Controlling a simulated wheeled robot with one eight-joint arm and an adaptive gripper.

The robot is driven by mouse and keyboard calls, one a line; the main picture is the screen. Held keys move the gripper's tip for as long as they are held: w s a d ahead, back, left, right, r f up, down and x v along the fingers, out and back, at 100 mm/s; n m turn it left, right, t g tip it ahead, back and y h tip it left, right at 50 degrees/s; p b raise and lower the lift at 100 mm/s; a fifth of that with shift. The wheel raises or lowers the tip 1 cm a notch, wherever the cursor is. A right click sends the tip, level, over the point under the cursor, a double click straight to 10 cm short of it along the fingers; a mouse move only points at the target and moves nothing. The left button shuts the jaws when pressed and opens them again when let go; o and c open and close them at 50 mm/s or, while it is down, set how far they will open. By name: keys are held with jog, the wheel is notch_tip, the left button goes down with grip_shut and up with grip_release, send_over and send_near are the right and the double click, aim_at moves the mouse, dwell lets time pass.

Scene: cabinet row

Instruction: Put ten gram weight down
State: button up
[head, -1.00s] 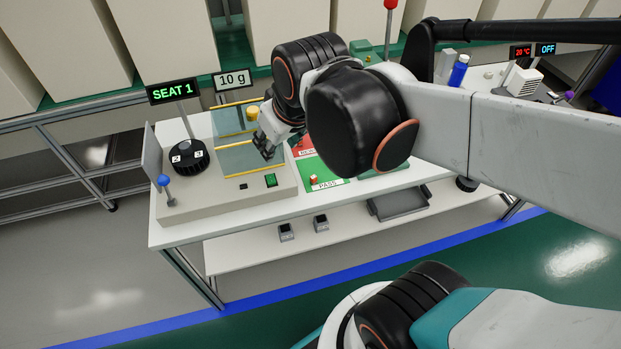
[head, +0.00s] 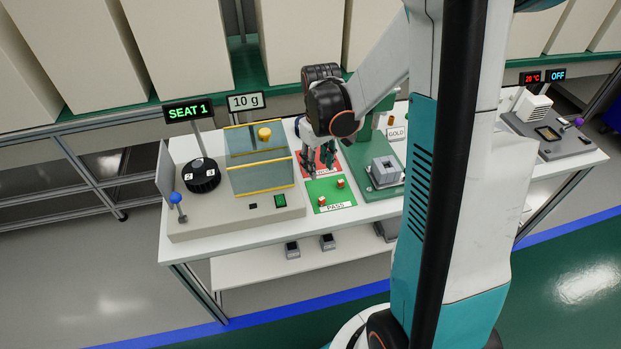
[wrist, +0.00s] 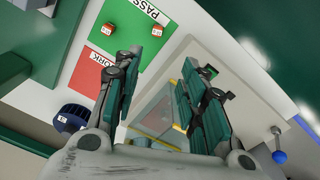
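My gripper (head: 312,166) is to the right of the case, pointing down near the red rework pad (head: 328,168). In the wrist view my gripper (wrist: 160,84) has its fingers wide apart with nothing held between them. The weight is not clearly visible there.
A black numbered dial (head: 202,180) and a blue-knobbed lever (head: 175,199) stand left of the case. The green pass pad (head: 320,192) holds two small red-and-white cubes. A grey fixture (head: 385,172) stands to the right. My arm hides part of the bench.

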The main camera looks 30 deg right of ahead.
jog(key=d+f, duration=0.1)
jog(key=f, duration=0.1)
jog(key=b, duration=0.3)
send_over(321, 198)
jog(key=f, duration=0.7)
jog(key=shift+w+f, duration=0.2)
jog(key=shift+f, duration=0.2)
jog(key=shift+s+f+b, duration=0.2)
jog(key=shift+f+b, duration=1.3)
jog(key=shift+f, duration=1.2)
jog(key=shift+r, duration=0.1)
jog(key=c, duration=0.9)
grip_shut()
